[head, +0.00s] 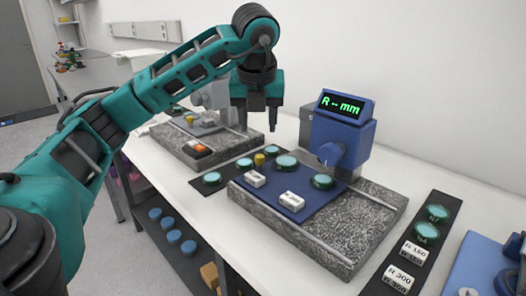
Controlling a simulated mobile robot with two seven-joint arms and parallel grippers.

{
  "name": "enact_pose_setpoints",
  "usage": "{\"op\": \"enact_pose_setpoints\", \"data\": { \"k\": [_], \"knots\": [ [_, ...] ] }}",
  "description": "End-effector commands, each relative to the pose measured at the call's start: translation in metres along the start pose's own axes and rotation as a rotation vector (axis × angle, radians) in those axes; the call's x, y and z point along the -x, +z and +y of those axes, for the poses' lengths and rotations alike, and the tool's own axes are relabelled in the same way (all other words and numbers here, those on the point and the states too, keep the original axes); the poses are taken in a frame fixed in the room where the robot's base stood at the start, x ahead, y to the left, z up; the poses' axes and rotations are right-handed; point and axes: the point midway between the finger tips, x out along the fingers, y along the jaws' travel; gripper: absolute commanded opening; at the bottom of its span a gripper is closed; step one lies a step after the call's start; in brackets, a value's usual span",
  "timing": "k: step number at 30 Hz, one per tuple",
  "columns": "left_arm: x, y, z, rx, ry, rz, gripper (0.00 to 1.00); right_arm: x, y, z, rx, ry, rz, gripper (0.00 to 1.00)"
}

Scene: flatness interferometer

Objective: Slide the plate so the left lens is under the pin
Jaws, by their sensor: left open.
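The blue plate (275,203) lies on a speckled granite base (292,229). The plate's left lens (287,162) is a teal disc near its back edge. Its right lens (323,181) sits below the blue measuring head (331,153). The pin is too small to make out, so its exact alignment cannot be told. White label blocks (291,199) lie in front of the lenses. My left gripper (258,128) points down, open and empty, above and behind the plate's left side, apart from it. My right gripper is not in view.
A dark strip (226,171) with lenses lies left of the base. A yellow knob (259,159) stands near the plate's left corner. Another granite instrument (188,152) stands farther left. A black rack (437,223) with lenses and labels lies right. A display (345,105) tops the measuring head.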

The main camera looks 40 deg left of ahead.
Motion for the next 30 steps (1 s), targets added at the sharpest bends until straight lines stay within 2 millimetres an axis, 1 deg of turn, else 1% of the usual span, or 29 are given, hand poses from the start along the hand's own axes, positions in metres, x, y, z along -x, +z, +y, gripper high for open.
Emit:
{"op": "enact_pose_setpoints", "data": {
  "k": [1,3,9,12,15,20,28,30],
  "knots": [
    [-0.013,-0.001,0.001,0.000,0.005,0.004,0.49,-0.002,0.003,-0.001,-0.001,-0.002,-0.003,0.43],
    [-0.028,-0.002,0.001,0.000,0.004,0.006,0.49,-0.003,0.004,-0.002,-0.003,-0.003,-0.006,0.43],
    [-0.069,-0.002,0.001,0.000,0.004,0.005,0.49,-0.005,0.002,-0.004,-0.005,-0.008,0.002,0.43],
    [-0.085,-0.001,0.001,-0.001,0.003,0.003,0.49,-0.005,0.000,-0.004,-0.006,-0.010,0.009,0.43],
    [-0.096,-0.001,0.000,-0.001,0.001,0.003,0.49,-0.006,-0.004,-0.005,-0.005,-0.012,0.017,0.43],
    [-0.105,-0.001,0.000,-0.001,0.000,0.002,0.49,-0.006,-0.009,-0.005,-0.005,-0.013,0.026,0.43],
    [-0.106,-0.001,0.000,-0.001,0.000,0.001,0.49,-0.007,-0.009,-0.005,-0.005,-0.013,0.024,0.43],
    [-0.106,-0.001,0.000,-0.001,0.000,0.001,0.44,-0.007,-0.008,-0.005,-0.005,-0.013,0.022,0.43]
  ]
}}
